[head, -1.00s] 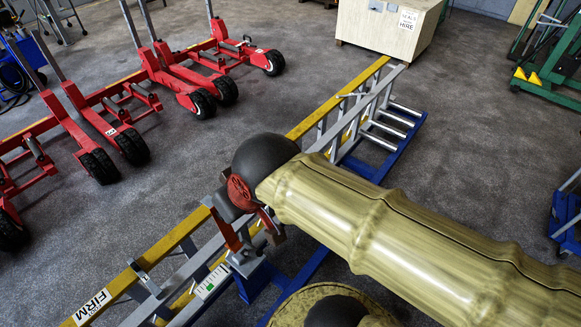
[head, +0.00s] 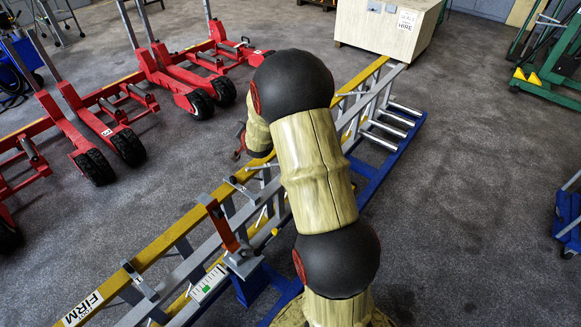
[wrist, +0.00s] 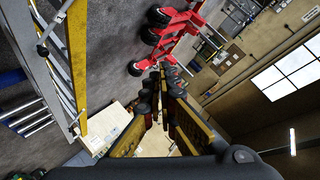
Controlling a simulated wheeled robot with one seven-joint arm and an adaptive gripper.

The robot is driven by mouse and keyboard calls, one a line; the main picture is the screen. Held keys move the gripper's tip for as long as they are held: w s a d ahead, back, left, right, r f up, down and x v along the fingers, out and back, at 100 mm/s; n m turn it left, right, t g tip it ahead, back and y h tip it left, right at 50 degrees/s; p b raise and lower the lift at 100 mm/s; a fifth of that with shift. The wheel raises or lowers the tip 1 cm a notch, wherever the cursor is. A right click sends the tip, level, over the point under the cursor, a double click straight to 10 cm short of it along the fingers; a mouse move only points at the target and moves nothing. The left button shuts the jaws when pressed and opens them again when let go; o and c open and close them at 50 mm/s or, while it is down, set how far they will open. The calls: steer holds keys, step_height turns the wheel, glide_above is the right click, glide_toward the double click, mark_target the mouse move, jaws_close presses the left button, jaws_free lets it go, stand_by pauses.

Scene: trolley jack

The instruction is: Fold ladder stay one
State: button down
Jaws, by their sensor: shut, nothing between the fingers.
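A ladder lies on its side, with a yellow rail (head: 175,229) and grey sections. It also shows at the left of the wrist view (wrist: 78,50). An orange-red stay bar (head: 226,228) spans from the yellow rail to a grey rail in the head view. I cannot tell which stay is numbered one. My gripper (wrist: 163,82) is shut and empty in the wrist view, apart from the ladder and pointing toward red wheeled equipment. In the head view it is mostly hidden behind my arm, beyond the yellow rail.
Red wheeled jacks (head: 120,125) stand on the floor at the left. A pale wooden crate (head: 385,28) is beyond the ladder's far end. A blue base frame (head: 395,165) lies under the ladder. Green equipment (head: 555,60) is at the right. The grey floor between is clear.

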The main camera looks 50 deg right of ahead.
steer(key=d+f+m+t+h+b, duration=0.1)
steer(key=d+f+m, duration=0.1)
steer(key=d+f, duration=0.4)
steer(key=d+f+m+h, duration=0.1)
steer(key=d+f+m, duration=0.15)
steer(key=f, duration=0.55)
steer(key=s+d+f+m+t+h+b, duration=0.1)
steer(key=s+d+f+m, duration=0.2)
steer(key=s+f, duration=0.4)
steer(key=s+d+f+m+t+h+b, duration=0.1)
steer(key=s+f, duration=0.6)
steer(key=f, duration=0.7)
steer(key=d+m+h, duration=0.1)
steer(key=d+m, duration=0.1)
steer(key=d, duration=0.1)
steer(key=shift+s+d, duration=0.15)
steer(key=shift+s, duration=0.15)
steer(key=shift+m, duration=0.25)
steer(key=b+x, duration=0.4)
steer(key=x, duration=0.8)
steer(key=shift+w+d+b, duration=0.25)
steer(key=shift+w+b, duration=0.05)
steer(key=shift+b, duration=0.1)
steer(key=shift+w+d+r, duration=0.15)
steer(key=shift+w+d, duration=0.2)
steer(key=shift+w, duration=0.15)
